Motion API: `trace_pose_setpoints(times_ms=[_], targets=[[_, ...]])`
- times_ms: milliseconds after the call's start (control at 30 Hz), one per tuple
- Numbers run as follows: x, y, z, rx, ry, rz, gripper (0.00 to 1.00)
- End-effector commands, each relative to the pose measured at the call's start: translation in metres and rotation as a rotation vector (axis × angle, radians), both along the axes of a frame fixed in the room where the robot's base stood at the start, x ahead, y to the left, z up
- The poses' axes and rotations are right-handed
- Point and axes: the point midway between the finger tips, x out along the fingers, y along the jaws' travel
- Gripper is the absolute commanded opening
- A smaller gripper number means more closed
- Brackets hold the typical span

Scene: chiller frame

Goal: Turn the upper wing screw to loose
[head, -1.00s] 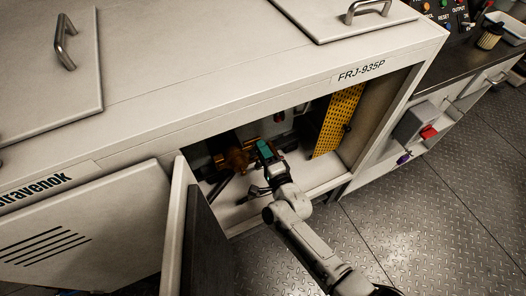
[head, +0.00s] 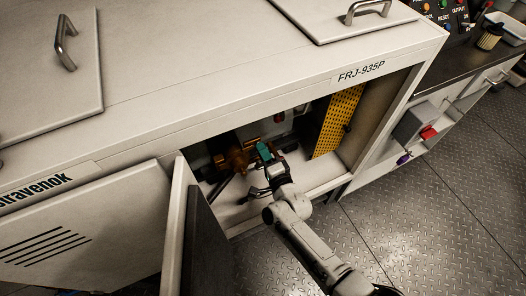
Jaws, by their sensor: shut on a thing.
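My gripper (head: 263,150) reaches through the open front of the white cabinet (head: 200,110), at the middle of the head view. Its teal-tipped end is beside the orange-brown metal fitting (head: 233,160) inside. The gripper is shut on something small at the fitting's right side. That is where a wing screw could be, but the gripper hides it, so I cannot make out the screw's shape or angle. I cannot tell an upper from a lower screw at this size.
A yellow perforated panel (head: 336,120) stands inside on the right. The open door (head: 180,230) hangs at the left of the opening. A grey box with a red part (head: 428,132) is on the cabinet side at right. The plate floor (head: 440,220) is clear.

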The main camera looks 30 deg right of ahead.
Motion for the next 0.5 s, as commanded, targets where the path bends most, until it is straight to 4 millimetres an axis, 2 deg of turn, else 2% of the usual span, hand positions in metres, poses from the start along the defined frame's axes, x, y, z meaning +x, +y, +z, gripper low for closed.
trace_pose_setpoints(times_ms=[500], targets=[[-0.0002, -0.0004, 0.0, -0.439, 0.057, 0.0, 0.0]])
